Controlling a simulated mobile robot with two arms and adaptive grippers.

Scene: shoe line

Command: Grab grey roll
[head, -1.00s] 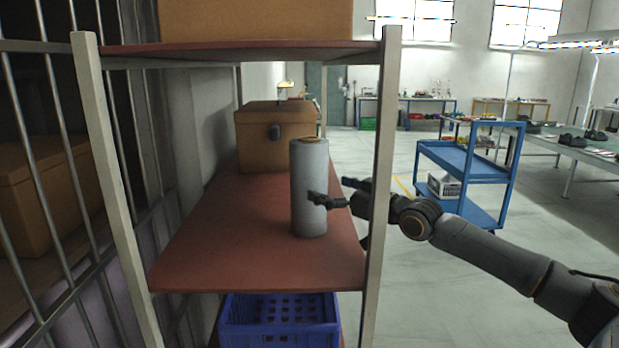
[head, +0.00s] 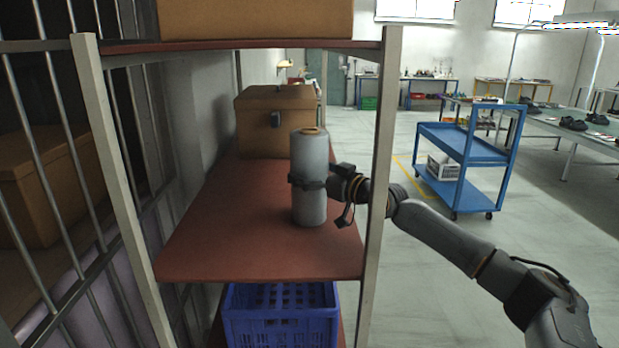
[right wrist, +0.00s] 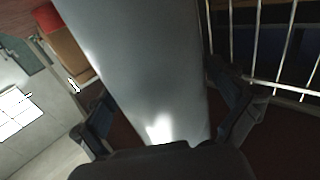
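The grey roll (head: 309,207) stands upright on the red-brown middle shelf (head: 215,235). It is a tall cylinder with a brownish core at its top. My right gripper (head: 312,184) reaches in from the right past the shelf post. One finger lies across the front of the roll at mid-height; the far finger is hidden behind it. In the right wrist view the roll (right wrist: 145,65) fills the space between the two fingers, whose tips meet its sides. The right gripper appears shut on the roll. The roll's base still looks to be on the shelf. My left gripper is not in view.
A brown box (head: 262,122) stands behind the roll. The right front shelf post (head: 380,150) is close to my right arm. A blue crate (head: 282,320) is below the shelf. A blue cart (head: 465,150) stands to the right on open floor.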

